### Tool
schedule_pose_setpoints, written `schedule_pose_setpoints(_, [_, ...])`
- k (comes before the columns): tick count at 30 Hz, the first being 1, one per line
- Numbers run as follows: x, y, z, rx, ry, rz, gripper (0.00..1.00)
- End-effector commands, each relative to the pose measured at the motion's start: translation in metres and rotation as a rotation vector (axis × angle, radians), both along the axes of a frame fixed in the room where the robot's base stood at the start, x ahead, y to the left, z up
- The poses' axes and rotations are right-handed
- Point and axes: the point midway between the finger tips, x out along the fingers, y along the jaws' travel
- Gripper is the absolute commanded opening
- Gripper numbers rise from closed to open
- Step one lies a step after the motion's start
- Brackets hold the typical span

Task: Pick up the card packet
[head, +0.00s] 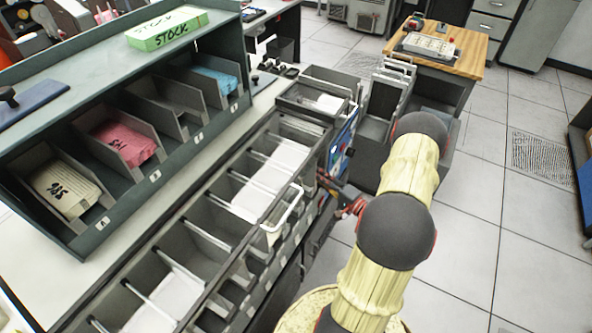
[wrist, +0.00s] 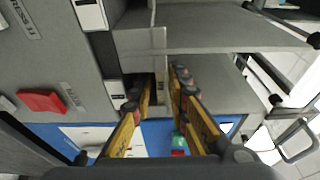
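Several card packets lie in the slots of the dark green sorting rack: a cream packet with black writing (head: 65,190), a pink packet (head: 124,142) and a blue packet (head: 216,80). A green packet marked STOCK (head: 167,29) lies on top of the rack. I cannot tell which one is the task's card packet. My gripper (head: 343,199) is right of the long card tray, well away from these packets and partly hidden by my arm. In the wrist view its two yellow fingers (wrist: 161,88) are apart, with a thin grey upright plate showing between or beyond them.
The long grey tray (head: 190,230) with dividers and white cards stands between the rack and my arm. A blue-edged panel (head: 345,140) and grey bins (head: 375,125) are close to my gripper. A wooden-topped table (head: 462,55) stands behind. Tiled floor (head: 500,210) at right is clear.

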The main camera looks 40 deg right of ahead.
Motion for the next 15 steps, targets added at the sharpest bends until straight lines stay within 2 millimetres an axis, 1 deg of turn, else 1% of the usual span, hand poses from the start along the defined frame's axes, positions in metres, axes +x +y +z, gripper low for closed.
schedule_pose_setpoints(7, [0.0017, 0.0001, 0.0004, 0.0, 0.0, 0.0, 0.17])
schedule_pose_setpoints(15, [0.0015, 0.0, 0.0002, 0.0, 0.0, 0.0, 0.01])
